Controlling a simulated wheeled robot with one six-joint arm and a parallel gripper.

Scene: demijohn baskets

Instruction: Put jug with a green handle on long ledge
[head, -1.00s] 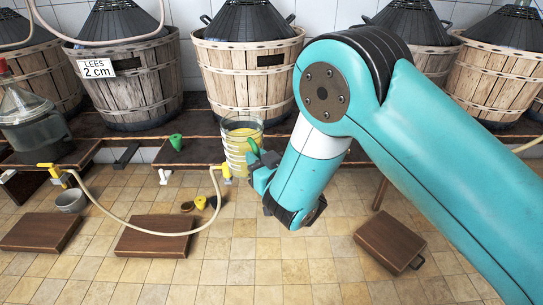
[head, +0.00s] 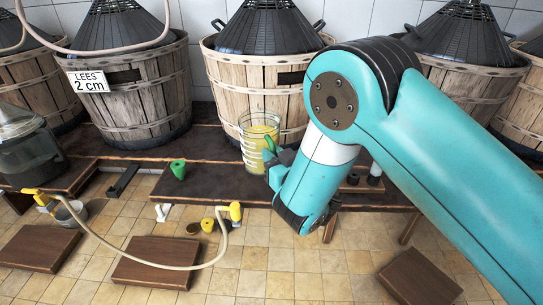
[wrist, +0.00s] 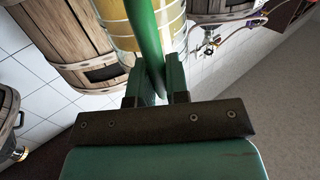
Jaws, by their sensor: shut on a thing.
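The jug (head: 257,140) is clear, with measuring bands, yellow liquid and a green handle (head: 270,144). My gripper (head: 276,158) is shut on the green handle and holds the jug upright. The jug and handle also show close up in the wrist view (wrist: 172,25), with the handle between my gripper's fingers (wrist: 157,78). The long ledge (head: 225,178) is a dark board running in front of the baskets. In the head view the jug overlaps the ledge and a basket; I cannot tell whether its base touches the ledge.
Wooden baskets with black tops (head: 262,85) stand behind the ledge. A green stopper (head: 178,168) sits on the ledge, left of the jug. A hose with yellow ends (head: 140,262) hangs in front. Wooden boards (head: 152,268) lie on the tiled floor.

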